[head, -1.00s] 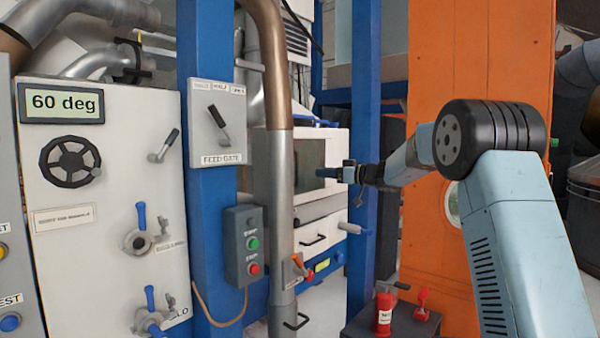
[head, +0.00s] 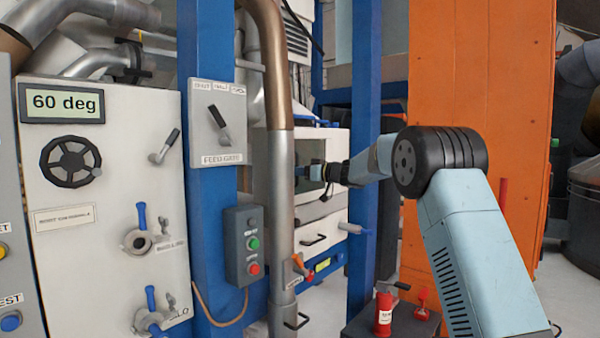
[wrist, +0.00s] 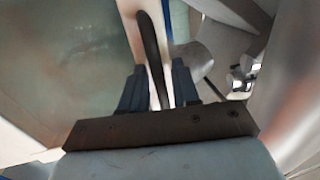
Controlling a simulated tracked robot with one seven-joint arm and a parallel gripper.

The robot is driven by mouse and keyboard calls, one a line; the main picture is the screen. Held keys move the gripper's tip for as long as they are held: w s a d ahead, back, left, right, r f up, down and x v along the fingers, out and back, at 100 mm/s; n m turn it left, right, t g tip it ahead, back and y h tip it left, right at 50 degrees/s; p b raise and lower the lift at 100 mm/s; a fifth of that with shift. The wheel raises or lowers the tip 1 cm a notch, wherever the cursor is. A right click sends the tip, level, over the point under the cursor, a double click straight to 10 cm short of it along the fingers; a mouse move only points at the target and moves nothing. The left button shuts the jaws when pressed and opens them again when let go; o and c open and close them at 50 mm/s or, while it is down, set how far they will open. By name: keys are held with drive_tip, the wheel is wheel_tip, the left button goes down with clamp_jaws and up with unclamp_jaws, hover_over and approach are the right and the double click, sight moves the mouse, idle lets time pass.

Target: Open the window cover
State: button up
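The window cover, a pale frame around greenish glass, is on the white cabinet behind the metal pipe (head: 333,150). In the wrist view its glass (wrist: 65,50) fills the left side. A dark, slim upright handle (wrist: 151,45) stands on the cover's pale edge strip. My gripper (head: 308,172) is at the cover in the head view. In the wrist view my gripper (wrist: 160,85) has its two dark blue fingers apart, with the lower end of the handle between them. Gaps seem to show beside the handle, so it does not look clamped. The pipe hides the cover's left part.
A metal pipe (head: 281,200) stands just left of my gripper. A blue post (head: 364,200) and an orange column (head: 480,80) stand on the right, close to my arm. A drawer (head: 320,237) with a handle lies below the cover. A red bottle (head: 383,315) stands lower right.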

clamp_jaws()
idle(0.3)
